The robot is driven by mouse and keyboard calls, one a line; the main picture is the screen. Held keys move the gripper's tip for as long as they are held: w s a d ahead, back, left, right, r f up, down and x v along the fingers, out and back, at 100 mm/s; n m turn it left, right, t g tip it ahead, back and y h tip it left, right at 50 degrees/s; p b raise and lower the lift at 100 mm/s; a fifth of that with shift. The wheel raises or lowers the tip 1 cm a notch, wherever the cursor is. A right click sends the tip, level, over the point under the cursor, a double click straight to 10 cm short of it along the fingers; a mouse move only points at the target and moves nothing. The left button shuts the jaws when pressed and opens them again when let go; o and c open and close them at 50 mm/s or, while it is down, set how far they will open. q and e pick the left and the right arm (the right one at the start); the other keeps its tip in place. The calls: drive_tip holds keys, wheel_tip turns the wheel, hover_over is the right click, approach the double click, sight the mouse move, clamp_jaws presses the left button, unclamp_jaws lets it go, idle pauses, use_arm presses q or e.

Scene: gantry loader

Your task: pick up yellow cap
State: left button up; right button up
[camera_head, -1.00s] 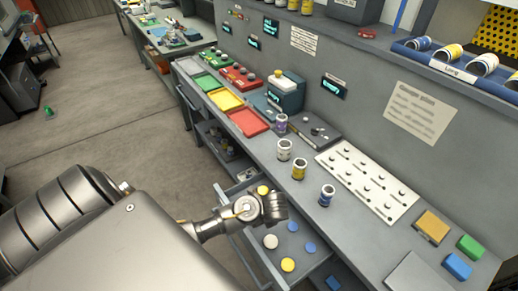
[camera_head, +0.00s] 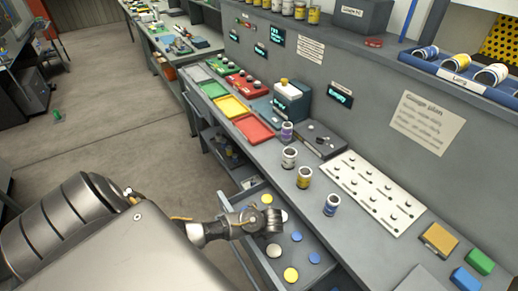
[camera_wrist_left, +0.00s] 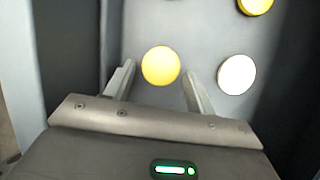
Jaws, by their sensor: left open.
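An open drawer below the bench holds several loose round caps. In the head view, one yellow cap (camera_head: 266,198) lies just beyond my left gripper (camera_head: 272,220), and another yellow cap (camera_head: 290,274) lies nearer the drawer's front. In the left wrist view, a yellow cap (camera_wrist_left: 160,66) shows between the two open, empty fingers of the left gripper (camera_wrist_left: 158,84). I cannot tell whether the fingertips are level with it. A second yellow cap (camera_wrist_left: 255,4) is cut off at the top right. My right gripper is not in view.
A white cap (camera_wrist_left: 237,75) lies close to the right finger. The head view shows another white cap (camera_head: 274,251) and blue caps (camera_head: 314,257) in the drawer (camera_head: 331,262). Jars (camera_head: 304,177) stand on the bench above, near its edge.

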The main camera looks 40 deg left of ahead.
use_arm(q)
drive_tip(key=shift+w+a+f, duration=0.15)
drive_tip(key=shift+a+f, duration=0.1)
drive_tip(key=shift+f, duration=0.25)
drive_tip(key=c, duration=0.7)
drive_tip(key=shift+r, duration=0.15)
wheel_tip(320, 180, up, 18)
drive_tip(key=shift+f+p, duration=0.1)
drive_tip(key=shift+p, duration=0.9)
